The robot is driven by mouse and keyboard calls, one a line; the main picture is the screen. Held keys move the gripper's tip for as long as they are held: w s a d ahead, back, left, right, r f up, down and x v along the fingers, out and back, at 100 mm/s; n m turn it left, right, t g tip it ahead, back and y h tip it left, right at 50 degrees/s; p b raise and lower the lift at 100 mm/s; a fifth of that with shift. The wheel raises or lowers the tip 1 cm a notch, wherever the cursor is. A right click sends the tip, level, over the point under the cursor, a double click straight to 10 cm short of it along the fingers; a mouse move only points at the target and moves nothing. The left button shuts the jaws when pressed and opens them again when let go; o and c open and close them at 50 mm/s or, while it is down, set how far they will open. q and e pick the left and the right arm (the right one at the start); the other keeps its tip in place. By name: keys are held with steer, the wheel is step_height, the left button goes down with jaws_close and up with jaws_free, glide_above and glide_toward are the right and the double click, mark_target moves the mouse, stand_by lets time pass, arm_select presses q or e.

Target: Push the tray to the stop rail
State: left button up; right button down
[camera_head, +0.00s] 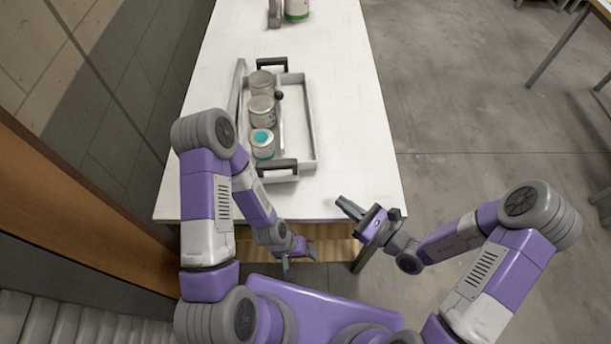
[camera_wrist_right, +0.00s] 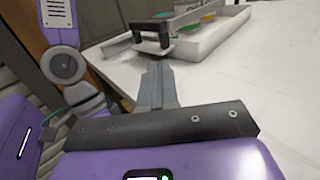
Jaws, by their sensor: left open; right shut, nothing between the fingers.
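The tray (camera_head: 304,140) is a shallow grey-white box on the white table, with a black handle at its near end (camera_head: 277,166) and another at its far end. Several cans (camera_head: 262,143) stand in a row along its left side; the nearest has a teal top. A grey rail (camera_head: 238,88) runs close along the tray's left side; whether they touch is unclear. My right gripper (camera_head: 346,207) is shut and empty, over the table's near edge, right of and nearer than the tray. It points toward the tray in the right wrist view (camera_wrist_right: 157,84). My left gripper (camera_head: 300,262) is open and empty, below the near edge.
The white table (camera_head: 352,120) is clear right of the tray. More containers (camera_head: 296,10) stand at its far end. A dark wall with wood panelling (camera_head: 70,200) borders the left side. Open concrete floor (camera_head: 470,110) lies to the right.

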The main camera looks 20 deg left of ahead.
mark_target(297, 169)
steer(key=b+x, duration=0.2)
steer(key=x, duration=1.1)
steer(key=shift+w+a, duration=0.25)
steer(key=shift+a, duration=0.1)
arm_select(q)
steer(key=shift+f, duration=0.95)
